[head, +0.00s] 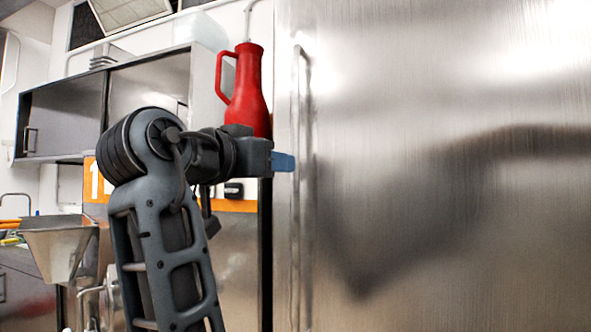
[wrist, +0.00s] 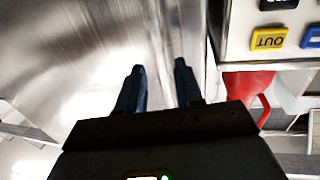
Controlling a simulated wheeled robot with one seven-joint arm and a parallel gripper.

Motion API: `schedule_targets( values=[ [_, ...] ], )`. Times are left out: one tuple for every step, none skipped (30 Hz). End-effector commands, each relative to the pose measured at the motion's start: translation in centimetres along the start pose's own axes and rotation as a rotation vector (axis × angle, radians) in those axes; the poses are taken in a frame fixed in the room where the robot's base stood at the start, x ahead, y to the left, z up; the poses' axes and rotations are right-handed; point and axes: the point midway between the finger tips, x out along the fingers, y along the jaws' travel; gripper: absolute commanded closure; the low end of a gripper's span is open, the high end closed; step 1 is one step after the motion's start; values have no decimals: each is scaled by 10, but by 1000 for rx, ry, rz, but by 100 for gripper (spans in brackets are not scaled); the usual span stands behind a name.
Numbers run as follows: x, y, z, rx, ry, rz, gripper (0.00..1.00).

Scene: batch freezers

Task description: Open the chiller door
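The chiller door (head: 430,80) is a large brushed-steel panel on the right of the head view. It looks closed. Its long vertical bar handle (head: 296,90) runs along the door's left edge. My gripper (head: 284,162) is level with the handle's middle, and its blue fingers point right at the bar. In the wrist view my gripper (wrist: 159,72) is open, with a clear gap between the two dark fingers. The handle (wrist: 157,35) shows ahead of that gap. I cannot tell whether a finger touches it. Nothing is held.
A red jug (head: 249,90) stands just behind and above my gripper. A steel wall cabinet (head: 60,118) hangs at the left, above a metal hopper (head: 62,250). A panel with a yellow OUT label (wrist: 268,39) is at the wrist view's upper right.

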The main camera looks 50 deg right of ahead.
Motion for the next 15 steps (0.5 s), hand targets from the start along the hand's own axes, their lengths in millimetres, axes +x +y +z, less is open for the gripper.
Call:
schedule_targets(
  values=[
    [5,1,-1,1,-1,4,65],
    [9,1,-2,0,-1,5,65],
    [14,1,-2,-1,-1,5,65],
    [19,1,-2,-1,-1,5,65],
    [24,1,-1,-2,-1,5,65],
    [30,1,-2,-2,-1,5,65],
    [35,1,-2,-2,-1,4,65],
    [40,1,-2,-2,0,5,65],
    [46,1,-2,-1,0,5,65],
    [50,1,-2,-1,-1,4,65],
    [54,1,-1,-1,-1,3,65],
    [59,1,-1,-1,-1,4,65],
    [62,1,-1,-1,0,3,65],
    [65,0,-1,-1,1,2,65],
    [68,0,-1,-1,1,1,65]
  ],
)
